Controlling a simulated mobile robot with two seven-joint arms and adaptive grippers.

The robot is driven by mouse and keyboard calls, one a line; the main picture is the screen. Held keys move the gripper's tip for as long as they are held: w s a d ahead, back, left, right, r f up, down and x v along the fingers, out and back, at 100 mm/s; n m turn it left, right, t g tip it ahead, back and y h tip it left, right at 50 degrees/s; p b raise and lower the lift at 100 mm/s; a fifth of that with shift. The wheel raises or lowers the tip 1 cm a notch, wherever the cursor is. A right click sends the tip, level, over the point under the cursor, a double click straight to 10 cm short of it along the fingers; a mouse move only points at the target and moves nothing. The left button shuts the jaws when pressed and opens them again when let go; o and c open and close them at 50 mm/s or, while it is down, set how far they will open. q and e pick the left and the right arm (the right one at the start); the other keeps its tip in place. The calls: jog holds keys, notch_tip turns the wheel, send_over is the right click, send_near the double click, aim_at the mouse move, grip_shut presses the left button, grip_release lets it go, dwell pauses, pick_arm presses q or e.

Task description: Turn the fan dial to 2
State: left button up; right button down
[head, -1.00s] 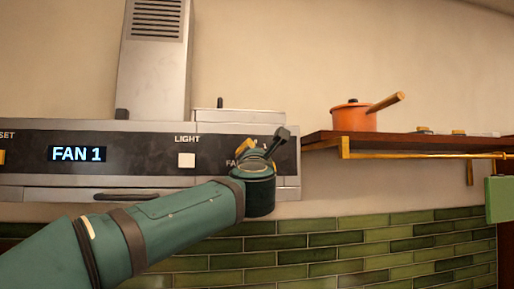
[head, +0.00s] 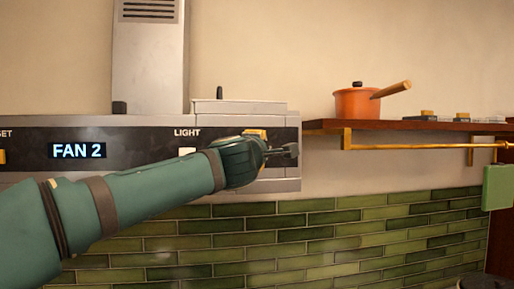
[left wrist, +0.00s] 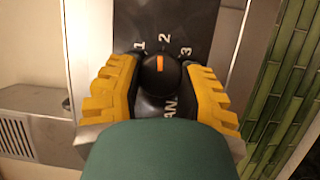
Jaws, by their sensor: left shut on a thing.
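The range hood's black fan dial (left wrist: 160,75) sits between the two yellow fingers of my left gripper (left wrist: 158,85) in the left wrist view. My left gripper is shut on the dial. The dial's orange mark points up at the printed 2 (left wrist: 165,40), between 1 and 3. In the head view my left gripper (head: 275,151) is at the right end of the hood panel and hides the dial. The display (head: 78,151) reads FAN 2. My right gripper is not in view.
The white light button (head: 187,152), partly covered by my arm, is left of the gripper. A wooden shelf (head: 390,127) with an orange pot (head: 357,102) and a brass rail (head: 420,147) is to the right. Green tiles (head: 330,235) lie below.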

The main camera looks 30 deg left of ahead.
pick_arm(q)
jog(key=shift+m, duration=0.5)
jog(key=shift+f+g, duration=0.1)
jog(key=shift+g, duration=0.2)
jog(key=o, duration=1.2)
jog(key=v, duration=1.2)
jog(key=shift+a, duration=0.1)
